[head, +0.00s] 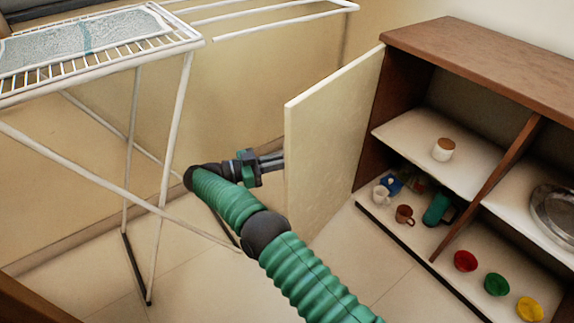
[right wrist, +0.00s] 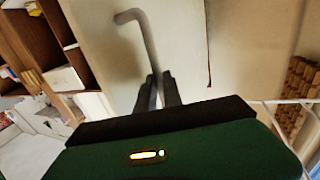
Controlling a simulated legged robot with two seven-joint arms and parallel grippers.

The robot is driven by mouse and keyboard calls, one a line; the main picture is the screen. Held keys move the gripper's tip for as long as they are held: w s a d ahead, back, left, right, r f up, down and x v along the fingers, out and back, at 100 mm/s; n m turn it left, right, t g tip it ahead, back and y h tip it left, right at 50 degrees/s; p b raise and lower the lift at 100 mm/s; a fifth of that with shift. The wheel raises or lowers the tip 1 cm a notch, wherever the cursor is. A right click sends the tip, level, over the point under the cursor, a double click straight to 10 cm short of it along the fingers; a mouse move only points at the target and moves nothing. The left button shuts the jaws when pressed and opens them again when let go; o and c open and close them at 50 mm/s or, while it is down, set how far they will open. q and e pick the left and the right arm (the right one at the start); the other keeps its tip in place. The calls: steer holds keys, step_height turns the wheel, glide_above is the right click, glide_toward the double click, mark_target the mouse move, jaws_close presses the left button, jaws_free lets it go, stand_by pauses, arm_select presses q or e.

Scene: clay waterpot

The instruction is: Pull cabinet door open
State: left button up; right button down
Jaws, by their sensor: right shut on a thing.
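The cream cabinet door (head: 325,140) stands swung wide open on the left side of the brown cabinet (head: 480,45) in the head view. My right gripper (head: 280,160) is at the door's outer face, with its fingertips hidden behind the door edge. In the right wrist view, my right gripper (right wrist: 158,92) is shut on a bent grey metal handle (right wrist: 145,35) on the door (right wrist: 105,50). The handle is hidden in the head view. My left gripper is in neither view.
A white drying rack (head: 165,150) stands close to the left of my right gripper. The open cabinet holds a jar (head: 443,149), several cups, a metal tray (head: 556,212) and red, green and yellow bowls (head: 497,284). Floor below the door is clear.

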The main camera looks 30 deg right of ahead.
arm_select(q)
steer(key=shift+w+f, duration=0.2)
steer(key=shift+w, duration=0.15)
arm_select(e)
steer(key=shift+w, duration=0.35)
steer(key=shift+r, duration=0.1)
steer(key=c, duration=1.5)
jaws_free()
steer(key=shift+d, duration=0.2)
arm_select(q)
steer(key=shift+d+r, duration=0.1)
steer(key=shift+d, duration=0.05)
arm_select(e)
steer(key=shift+a, duration=0.2)
